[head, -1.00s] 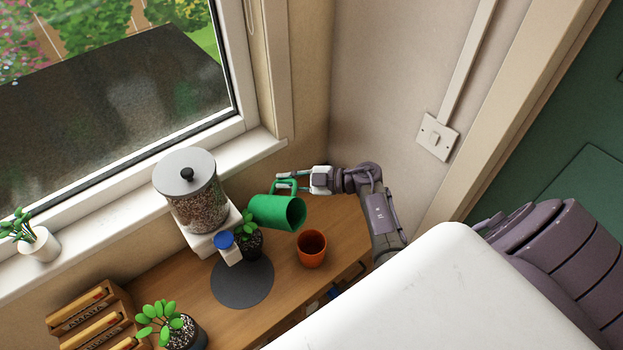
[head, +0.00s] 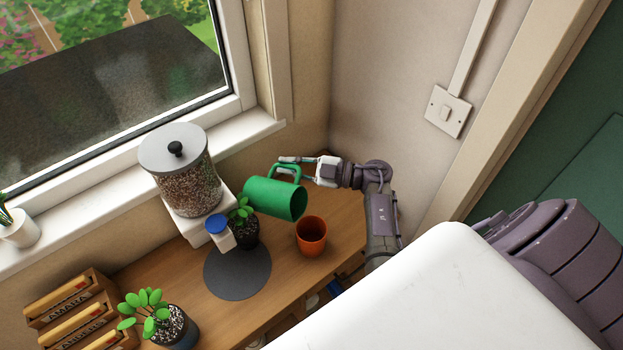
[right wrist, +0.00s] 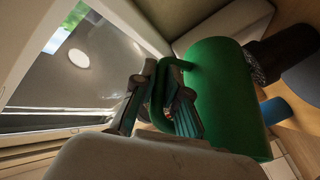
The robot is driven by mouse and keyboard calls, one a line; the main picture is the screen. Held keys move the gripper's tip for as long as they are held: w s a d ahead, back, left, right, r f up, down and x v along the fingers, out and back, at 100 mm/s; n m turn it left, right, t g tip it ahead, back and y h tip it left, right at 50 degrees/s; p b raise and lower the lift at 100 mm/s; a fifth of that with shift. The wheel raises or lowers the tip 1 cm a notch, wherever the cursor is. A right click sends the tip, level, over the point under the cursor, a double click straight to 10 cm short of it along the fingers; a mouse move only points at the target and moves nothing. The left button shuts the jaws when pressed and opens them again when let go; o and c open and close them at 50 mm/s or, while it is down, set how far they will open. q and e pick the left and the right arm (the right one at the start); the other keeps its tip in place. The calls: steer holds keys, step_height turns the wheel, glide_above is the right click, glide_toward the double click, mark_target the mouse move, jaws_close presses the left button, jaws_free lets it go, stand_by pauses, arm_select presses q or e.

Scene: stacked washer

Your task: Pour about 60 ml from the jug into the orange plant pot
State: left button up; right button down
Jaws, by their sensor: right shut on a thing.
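The green jug (head: 270,198) is held in the air, tilted far over with its mouth toward the lower right. My right gripper (head: 290,168) is shut on the jug's handle; the right wrist view shows the fingers (right wrist: 160,100) around the handle beside the jug's body (right wrist: 220,95). The orange plant pot (head: 311,236) stands upright on the wooden surface, below and slightly right of the jug's mouth. No stream of liquid shows, and the jug's inside is dark. My left gripper is not in view.
A potted plant (head: 243,226) and a blue-lidded container (head: 219,231) stand left of the pot, near a dark round mat (head: 237,275). A large lidded jar (head: 185,175) is behind. Another plant (head: 165,318) and wooden crates (head: 75,310) are at lower left.

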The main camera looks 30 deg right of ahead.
steer(key=shift+s+d+f+b, duration=0.15)
steer(key=shift+s+f+b, duration=0.05)
steer(key=shift+f+b, duration=0.2)
steer(key=shift+s+t, duration=0.1)
steer(key=shift+t, duration=0.2)
steer(key=shift+s+d+f+t+y+b, duration=0.2)
steer(key=shift+s+f+t+y+b, duration=0.25)
steer(key=shift+b, duration=0.85)
stand_by(0.8)
steer(key=shift+w, duration=0.15)
